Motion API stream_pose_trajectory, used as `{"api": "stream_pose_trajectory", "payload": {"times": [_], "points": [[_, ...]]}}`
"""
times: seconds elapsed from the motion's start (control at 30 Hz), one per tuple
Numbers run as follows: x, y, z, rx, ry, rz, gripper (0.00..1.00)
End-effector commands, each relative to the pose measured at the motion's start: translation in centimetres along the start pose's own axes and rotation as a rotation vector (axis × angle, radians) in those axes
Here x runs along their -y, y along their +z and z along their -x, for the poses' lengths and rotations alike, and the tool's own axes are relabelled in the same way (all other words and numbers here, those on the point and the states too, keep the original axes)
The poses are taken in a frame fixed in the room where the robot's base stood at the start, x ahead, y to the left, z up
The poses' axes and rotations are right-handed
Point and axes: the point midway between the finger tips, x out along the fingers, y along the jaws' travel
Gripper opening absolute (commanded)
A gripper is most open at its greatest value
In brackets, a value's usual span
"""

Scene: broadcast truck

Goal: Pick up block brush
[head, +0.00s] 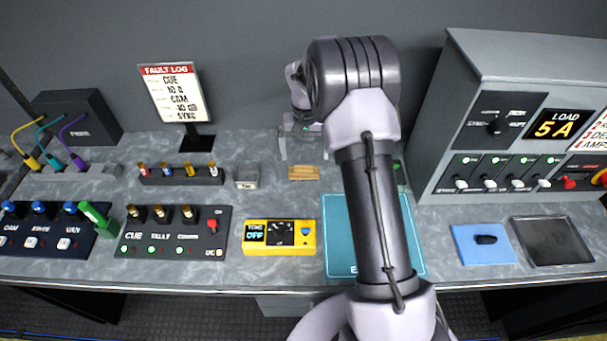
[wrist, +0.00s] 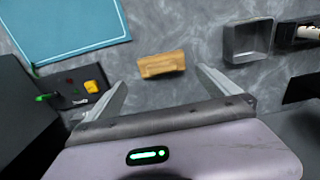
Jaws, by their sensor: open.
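The block brush (head: 304,173) is a small tan wooden block lying on the grey marbled worktop, near the middle of the head view. It also shows in the wrist view (wrist: 162,64), just beyond the fingertips and in line with the gap between them. My gripper (head: 302,155) is open and empty, with its fingers pointing down on the far side of the block. In the wrist view my gripper (wrist: 161,78) has its two fingers spread wide, with the block between their lines and not touched.
A small grey open box (head: 247,178) stands left of the block. A teal mat (head: 338,235) lies to its right, partly behind my arm. A yellow tone unit (head: 279,237) sits nearer the front edge. A row of plugs (head: 180,174) is further left.

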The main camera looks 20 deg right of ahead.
Motion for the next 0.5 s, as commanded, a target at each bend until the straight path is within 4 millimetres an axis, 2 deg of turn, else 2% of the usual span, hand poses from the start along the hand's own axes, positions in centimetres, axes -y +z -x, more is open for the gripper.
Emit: {"api": "stream_pose_trajectory", "payload": {"times": [0.03,0.23,0.4,0.5], "points": [[0.0,0.1,-1.1,0.002,0.000,0.000,1.00],[0.0,0.1,-2.9,0.001,-0.001,-0.001,1.00],[0.0,0.2,-6.3,0.002,0.000,0.000,1.00],[0.0,0.1,-7.3,0.000,-0.001,0.000,1.00]]}}
